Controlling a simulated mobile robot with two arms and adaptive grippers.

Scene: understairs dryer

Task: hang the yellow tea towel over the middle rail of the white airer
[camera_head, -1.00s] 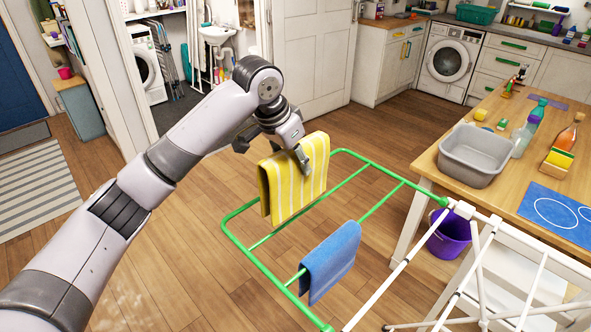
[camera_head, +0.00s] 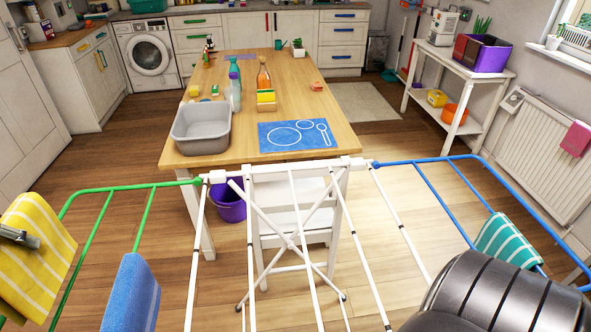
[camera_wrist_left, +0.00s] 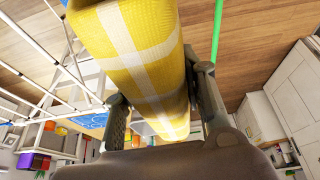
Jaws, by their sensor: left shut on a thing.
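The yellow tea towel with white stripes (camera_head: 38,262) is at the left edge of the head view, by the airer's green wing (camera_head: 120,188). My left gripper (camera_head: 22,237) is shut on its top fold; the towel also fills the middle of the left wrist view (camera_wrist_left: 140,45), between the two fingers (camera_wrist_left: 160,88). Whether it still touches a green rail, I cannot tell. The airer's white middle section (camera_head: 290,168) has several bare white rails running toward me. My right gripper is not in view; a dark part of mine fills the bottom right corner.
A blue cloth (camera_head: 132,292) hangs on the green wing and a teal striped cloth (camera_head: 505,240) on the blue wing (camera_head: 430,160). Beyond the airer stand a white chair (camera_head: 290,222), a purple bucket (camera_head: 229,200) and the wooden table (camera_head: 330,90).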

